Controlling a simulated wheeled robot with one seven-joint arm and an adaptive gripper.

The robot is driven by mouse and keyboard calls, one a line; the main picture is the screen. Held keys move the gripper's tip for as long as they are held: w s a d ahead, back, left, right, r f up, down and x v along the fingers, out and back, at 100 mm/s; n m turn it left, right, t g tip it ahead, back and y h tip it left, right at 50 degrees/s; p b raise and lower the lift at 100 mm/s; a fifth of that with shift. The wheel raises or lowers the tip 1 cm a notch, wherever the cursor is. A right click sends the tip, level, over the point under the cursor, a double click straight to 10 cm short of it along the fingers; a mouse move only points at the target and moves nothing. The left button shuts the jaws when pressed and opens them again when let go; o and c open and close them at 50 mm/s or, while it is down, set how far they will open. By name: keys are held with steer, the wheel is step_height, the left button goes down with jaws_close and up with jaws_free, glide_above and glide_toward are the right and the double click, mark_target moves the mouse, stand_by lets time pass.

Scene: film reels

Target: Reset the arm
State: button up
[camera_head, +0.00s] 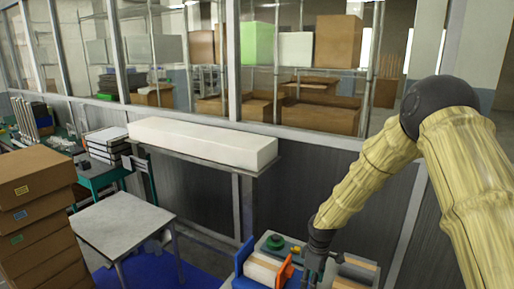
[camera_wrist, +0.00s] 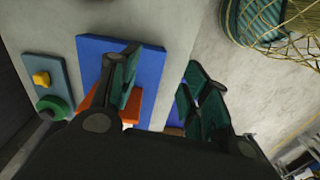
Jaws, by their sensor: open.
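My arm, in a yellowish cover, comes in from the right in the head view and reaches down to the bottom centre. My gripper (camera_head: 318,262) hangs there beside an orange piece (camera_head: 285,274) and above a small table of items. In the wrist view my gripper (camera_wrist: 160,88) shows its two dark fingers spread apart with teal pads. I see nothing held between them. Behind the left finger lie a blue panel (camera_wrist: 150,65) and an orange part (camera_wrist: 133,105), partly hidden by the gripper.
A green round item (camera_head: 275,242) and a blue upright piece (camera_head: 243,255) sit near my gripper. A grey table (camera_head: 120,222) and stacked brown boxes (camera_head: 35,205) stand left. A long white block (camera_head: 205,142) lies on a ledge against the windowed partition. Floor shows between.

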steer(key=s+a+f+m+y, duration=0.1)
steer(key=s+f+m, duration=0.2)
steer(key=s+f, duration=0.6)
steer(key=s+f+m, duration=0.2)
steer(key=s+f, duration=0.4)
steer(key=s, duration=0.6)
steer(key=s+d+f+m+h, duration=0.1)
steer(key=s+d+m, duration=0.1)
steer(key=s, duration=0.6)
steer(key=s+d+f+m, duration=0.1)
steer(key=s+m, duration=0.2)
steer(key=s, duration=0.5)
steer(key=s+d+f+m+h, duration=0.1)
steer(key=s+d+f+m, duration=0.1)
steer(key=s, duration=0.7)
step_height(320, 180, down, 15)
steer(key=w+b, duration=0.1)
steer(key=b, duration=1.4)
steer(key=shift+r, duration=0.2)
